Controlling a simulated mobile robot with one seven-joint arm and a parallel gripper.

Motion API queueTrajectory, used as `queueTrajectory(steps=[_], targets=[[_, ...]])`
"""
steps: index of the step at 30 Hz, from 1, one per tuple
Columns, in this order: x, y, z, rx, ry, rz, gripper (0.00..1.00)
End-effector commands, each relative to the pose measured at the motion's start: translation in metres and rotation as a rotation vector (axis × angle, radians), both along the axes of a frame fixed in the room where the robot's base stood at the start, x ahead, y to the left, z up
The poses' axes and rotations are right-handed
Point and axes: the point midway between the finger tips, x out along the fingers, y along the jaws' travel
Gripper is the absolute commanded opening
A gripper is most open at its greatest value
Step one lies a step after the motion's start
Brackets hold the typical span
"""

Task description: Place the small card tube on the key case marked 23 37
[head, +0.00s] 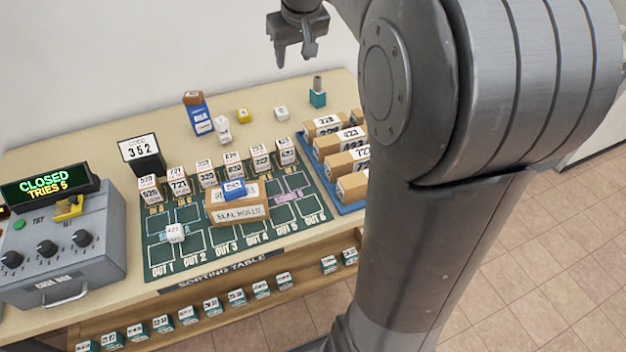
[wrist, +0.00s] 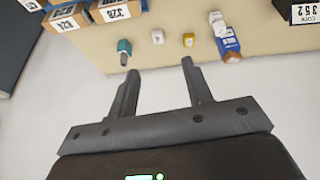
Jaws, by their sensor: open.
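A small grey-brown cylinder (head: 317,83), which looks like the card tube, stands upright on a teal block (head: 317,99) at the table's back right. Both show in the wrist view, as the tube (wrist: 124,60) and the block (wrist: 124,46). I cannot read a label on this block. Several teal key cases (head: 237,297) with white labels line the shelf below the table; their numbers are too small to read surely, so I cannot pick out 23 37. My gripper (head: 295,57) is open and empty, raised beyond the table's back edge; its fingers (wrist: 158,68) show nothing between them.
A blue tray (head: 345,208) of brown boxes is at right. The green sorting mat (head: 160,258) holds labelled cubes; a grey code box (head: 60,250) stands left.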

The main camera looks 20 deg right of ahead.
Motion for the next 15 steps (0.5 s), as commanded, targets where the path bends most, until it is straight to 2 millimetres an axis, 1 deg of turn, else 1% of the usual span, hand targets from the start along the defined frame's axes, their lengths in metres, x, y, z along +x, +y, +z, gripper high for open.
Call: queueTrajectory(steps=[1,5,6,8,9,11,12,14,15], targets=[[-0.022,0.01,0.005,-0.002,-0.008,-0.003,0.46],[-0.073,0.029,0.005,0.001,-0.019,-0.02,0.46],[-0.089,0.034,0.003,0.003,-0.022,-0.027,0.46],[-0.112,0.041,0.0,0.006,-0.028,-0.033,0.46],[-0.128,0.046,-0.002,0.008,-0.034,-0.039,0.46],[-0.151,0.052,-0.008,0.012,-0.04,-0.046,0.46],[-0.167,0.055,-0.012,0.014,-0.045,-0.05,0.46],[-0.19,0.06,-0.021,0.021,-0.05,-0.058,0.46],[-0.204,0.063,-0.027,0.025,-0.054,-0.063,0.46]])
